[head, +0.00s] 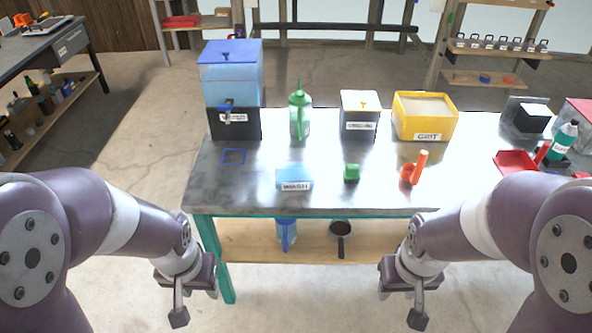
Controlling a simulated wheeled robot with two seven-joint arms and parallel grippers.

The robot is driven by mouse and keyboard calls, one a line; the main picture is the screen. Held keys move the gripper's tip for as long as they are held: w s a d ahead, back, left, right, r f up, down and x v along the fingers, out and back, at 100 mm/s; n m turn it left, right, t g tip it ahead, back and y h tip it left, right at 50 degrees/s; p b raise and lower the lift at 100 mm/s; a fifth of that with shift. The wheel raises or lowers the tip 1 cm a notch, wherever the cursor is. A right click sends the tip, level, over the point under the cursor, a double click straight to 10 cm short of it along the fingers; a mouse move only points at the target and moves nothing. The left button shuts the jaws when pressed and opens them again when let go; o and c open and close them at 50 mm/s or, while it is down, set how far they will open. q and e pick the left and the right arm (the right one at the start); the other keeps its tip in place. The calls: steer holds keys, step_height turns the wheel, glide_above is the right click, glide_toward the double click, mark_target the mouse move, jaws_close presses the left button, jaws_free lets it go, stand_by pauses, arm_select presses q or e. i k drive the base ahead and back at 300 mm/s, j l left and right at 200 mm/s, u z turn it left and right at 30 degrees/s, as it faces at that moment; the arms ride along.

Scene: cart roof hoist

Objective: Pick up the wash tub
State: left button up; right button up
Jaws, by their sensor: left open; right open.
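The wash tub (295,185) is a small, pale blue, see-through box with a white WASH label on its front. It sits near the front edge of the metal-topped table (240,196). My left gripper (195,304) is open and empty, in front of the table and lower left of the tub. My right gripper (402,305) is open and empty, in front of the table and lower right of the tub. Neither gripper touches the tub.
A green bottle (299,115), blue-lidded tank (231,80) and yellow GRIT box (424,118) stand behind. A lower shelf (375,243) holds a blue jug (286,233) and a pan (340,230).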

mark_target(295, 169)
steer(key=i+j+z, duration=0.1)
steer(key=z, duration=1.25)
steer(key=j+z, duration=0.3)
steer(key=j, duration=0.2)
steer(key=j+z, duration=0.25)
steer(key=j, duration=0.25)
steer(key=k+j+z, duration=0.1)
steer(key=j+z, duration=0.2)
steer(key=j, duration=0.2)
steer(key=k+j+z, duration=0.25)
steer(key=j, duration=0.5)
steer(key=i, duration=0.05)
